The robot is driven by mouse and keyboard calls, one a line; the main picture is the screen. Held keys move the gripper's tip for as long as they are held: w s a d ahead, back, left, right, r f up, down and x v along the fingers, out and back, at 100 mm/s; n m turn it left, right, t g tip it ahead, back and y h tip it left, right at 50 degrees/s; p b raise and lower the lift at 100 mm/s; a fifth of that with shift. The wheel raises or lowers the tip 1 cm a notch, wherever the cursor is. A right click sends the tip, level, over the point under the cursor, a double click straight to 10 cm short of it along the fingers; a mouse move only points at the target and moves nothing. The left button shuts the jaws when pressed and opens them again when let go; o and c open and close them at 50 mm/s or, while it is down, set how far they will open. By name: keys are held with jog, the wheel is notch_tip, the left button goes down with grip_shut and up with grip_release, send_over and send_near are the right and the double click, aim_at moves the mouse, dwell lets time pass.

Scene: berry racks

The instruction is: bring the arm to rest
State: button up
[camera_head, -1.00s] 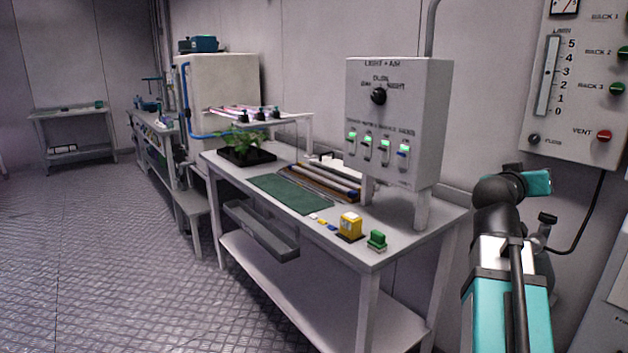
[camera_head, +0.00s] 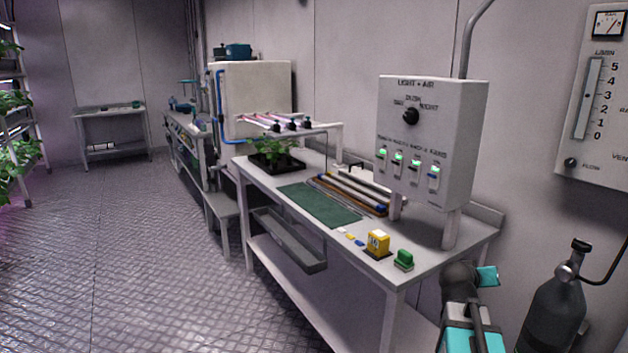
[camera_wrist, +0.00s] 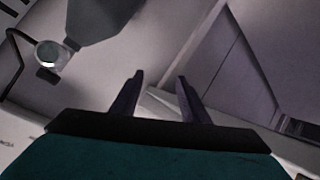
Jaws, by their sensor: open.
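My gripper (camera_wrist: 160,85) shows in the wrist view with its two dark fingers apart and nothing between them. Behind the fingers are pale wall panels and a grey tabletop edge. In the head view part of my arm, teal and grey, stands at the lower right, beside the right front corner of the workbench (camera_head: 265,178). The fingers cannot be made out in the head view.
A dark gas cylinder (camera_head: 553,312) stands at right. The floor (camera_head: 120,260) at left is clear.

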jog(key=s+a+f+n+g+y+p, duration=0.15)
jog(key=s+a+f, duration=0.3)
jog(key=f, duration=0.55)
jog(key=s+a+f+g+y+p, duration=0.1)
jog(key=s+a+f+g+p, duration=0.15)
jog(key=a+f, duration=0.55)
jog(key=s+a+f+n+g+y+p, duration=0.1)
jog(key=s+a+f+y, duration=0.2)
jog(key=f, duration=0.9)
jog(key=s+a+f+g+y+p, duration=0.1)
jog(key=s+a+f+g, duration=0.2)
jog(key=s, duration=0.7)
jog(key=s+a+f+g+y+p, duration=0.1)
jog(key=s+a+f+g, duration=0.1)
jog(key=s+a+f, duration=0.4)
jog(key=s+a+f+n+g+y+p, duration=0.1)
jog(key=s+a+f+g, duration=0.2)
jog(key=s, duration=1.3)
notch_tip(320, 180, down, 3)
jog(key=a, duration=0.2)
jog(key=shift+s+a+g, duration=0.15)
jog(key=shift+a+g, duration=0.15)
jog(key=shift+f+y, duration=0.1)
jog(key=shift+y, duration=0.15)
